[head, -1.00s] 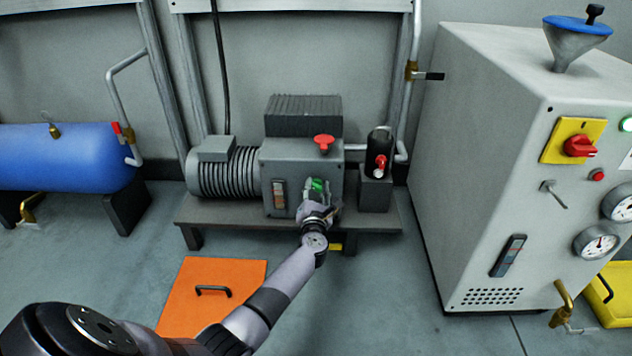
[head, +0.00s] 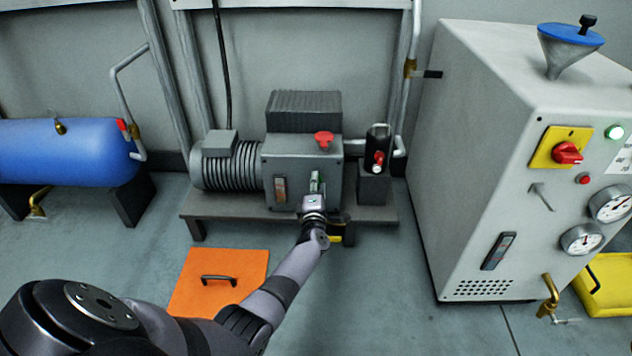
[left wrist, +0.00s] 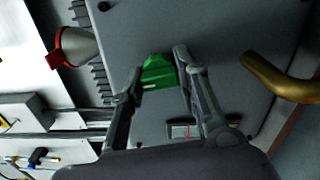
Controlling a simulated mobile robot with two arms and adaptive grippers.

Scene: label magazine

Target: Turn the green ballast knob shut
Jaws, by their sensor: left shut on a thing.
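The green ballast knob (left wrist: 158,74) sits on the front face of the grey pump housing (head: 284,160). In the left wrist view it lies between the two fingers of my left gripper (left wrist: 160,78), which is shut on it. The knob looks tilted in that view. In the head view my left gripper (head: 315,186) reaches the housing front from below and hides most of the knob. My right gripper is in neither current view.
A brass pipe (left wrist: 280,80) passes close by in the wrist view. An orange floor plate (head: 195,283) and a grey cabinet (head: 470,170) stand nearby.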

